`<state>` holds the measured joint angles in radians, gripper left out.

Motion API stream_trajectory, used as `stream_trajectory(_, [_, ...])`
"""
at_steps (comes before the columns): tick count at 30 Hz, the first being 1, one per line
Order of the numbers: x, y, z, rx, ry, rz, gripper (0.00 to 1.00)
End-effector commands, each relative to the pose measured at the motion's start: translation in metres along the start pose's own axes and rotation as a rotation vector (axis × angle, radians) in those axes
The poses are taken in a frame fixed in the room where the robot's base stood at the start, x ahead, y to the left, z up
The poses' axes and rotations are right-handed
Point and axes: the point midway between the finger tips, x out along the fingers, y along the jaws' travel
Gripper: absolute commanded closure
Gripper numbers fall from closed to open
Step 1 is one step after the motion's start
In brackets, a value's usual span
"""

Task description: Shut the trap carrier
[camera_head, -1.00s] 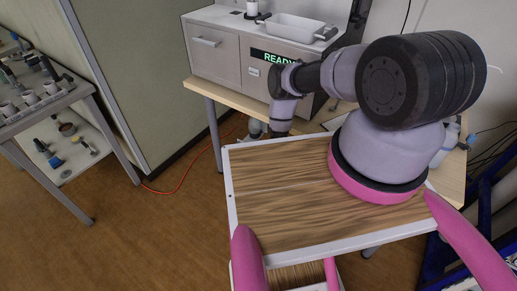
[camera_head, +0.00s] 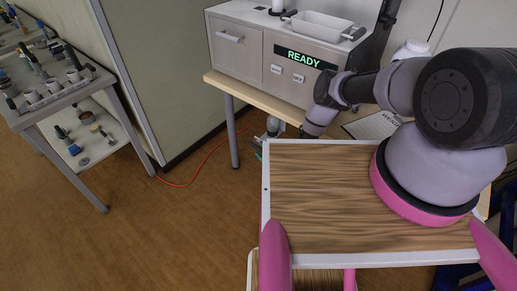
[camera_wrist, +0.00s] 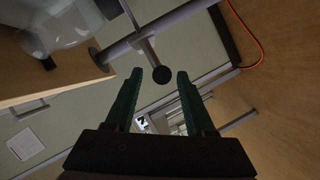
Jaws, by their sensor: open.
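In the wrist view my gripper (camera_wrist: 160,74) is open, its two green fingers apart with nothing held. A dark round knob on a thin rod (camera_wrist: 148,50) shows between the fingertips; whether it lies level with them or beyond I cannot tell. The rod joins a grey bar (camera_wrist: 175,22). A clear glass vessel (camera_wrist: 62,28) is at the upper left by a wooden edge. No part is marked as the trap carrier, so I cannot tell which it is. In the head view the grey analyser (camera_head: 262,62) shows READY; my arm's end reaches below its bench front.
A grey trolley (camera_head: 62,100) with small parts stands at the left. An orange cable (camera_head: 205,165) lies on the floor. Open floor lies between trolley and bench.

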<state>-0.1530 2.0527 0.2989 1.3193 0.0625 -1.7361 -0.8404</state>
Motion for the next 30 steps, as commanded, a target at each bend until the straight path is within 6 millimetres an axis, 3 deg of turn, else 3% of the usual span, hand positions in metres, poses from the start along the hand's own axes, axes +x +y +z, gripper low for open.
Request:
stream_trajectory(6, [0.025,0.000,0.000,-0.001,0.001,0.000,0.45])
stream_trajectory(17, [0.030,0.000,0.000,0.000,0.000,-0.001,0.45])
stream_trajectory(21, [0.030,0.000,0.000,0.000,0.000,-0.001,0.99])
stream_trajectory(30, [0.030,0.000,0.000,0.000,0.000,-0.001,1.00])
